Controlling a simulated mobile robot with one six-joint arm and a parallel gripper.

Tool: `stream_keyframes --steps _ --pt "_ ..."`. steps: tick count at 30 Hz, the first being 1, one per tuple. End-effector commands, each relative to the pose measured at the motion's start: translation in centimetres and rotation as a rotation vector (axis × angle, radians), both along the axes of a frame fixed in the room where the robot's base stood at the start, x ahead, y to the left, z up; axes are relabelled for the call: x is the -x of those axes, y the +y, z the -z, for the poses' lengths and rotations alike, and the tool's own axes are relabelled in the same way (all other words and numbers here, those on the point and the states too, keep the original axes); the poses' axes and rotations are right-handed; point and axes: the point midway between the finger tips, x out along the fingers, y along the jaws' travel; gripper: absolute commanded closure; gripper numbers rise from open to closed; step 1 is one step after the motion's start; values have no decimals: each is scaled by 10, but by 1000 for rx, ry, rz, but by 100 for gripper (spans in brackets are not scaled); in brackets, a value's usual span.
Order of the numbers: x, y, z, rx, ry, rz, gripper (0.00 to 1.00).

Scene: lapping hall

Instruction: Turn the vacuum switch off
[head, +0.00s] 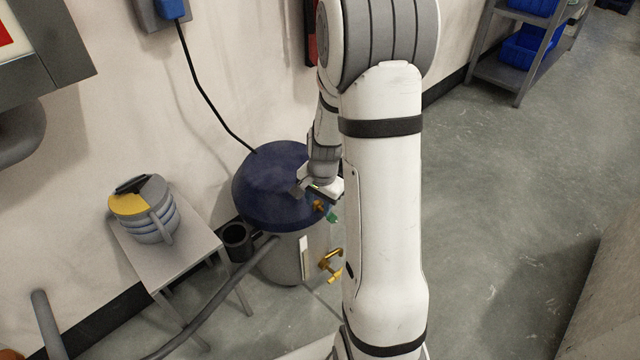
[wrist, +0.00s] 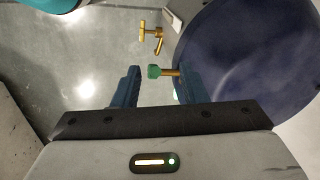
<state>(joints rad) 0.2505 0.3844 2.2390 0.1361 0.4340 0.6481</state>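The vacuum (head: 275,180) is a grey drum with a dark blue lid, standing on the floor by the wall. The lid (wrist: 250,50) fills the right of the wrist view. A brass stem (head: 318,205) with a green tip (head: 332,216) sticks out at the lid's edge; it looks like the switch. In the wrist view the green tip (wrist: 153,71) shows between the fingers, with its stem at the right finger's tip. My gripper (wrist: 157,82) is open, its fingers apart. I cannot tell whether either finger touches the stem. In the head view my arm hides part of the drum.
A brass tap (head: 330,263) sits low on the drum, also in the wrist view (wrist: 151,31). A small table (head: 185,265) with a grey and yellow stack (head: 145,208) stands left. A hose (head: 215,305) and black cable (head: 205,95) run nearby. Open floor (head: 500,180) lies right.

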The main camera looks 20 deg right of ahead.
Motion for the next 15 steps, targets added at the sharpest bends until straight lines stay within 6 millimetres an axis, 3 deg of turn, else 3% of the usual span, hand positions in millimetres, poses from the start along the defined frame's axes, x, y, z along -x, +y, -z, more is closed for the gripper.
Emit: stream_keyframes --steps 6,15 --pt "-15 -37 22 -17 15 276 61" --pt "-19 -49 53 -20 14 373 61"
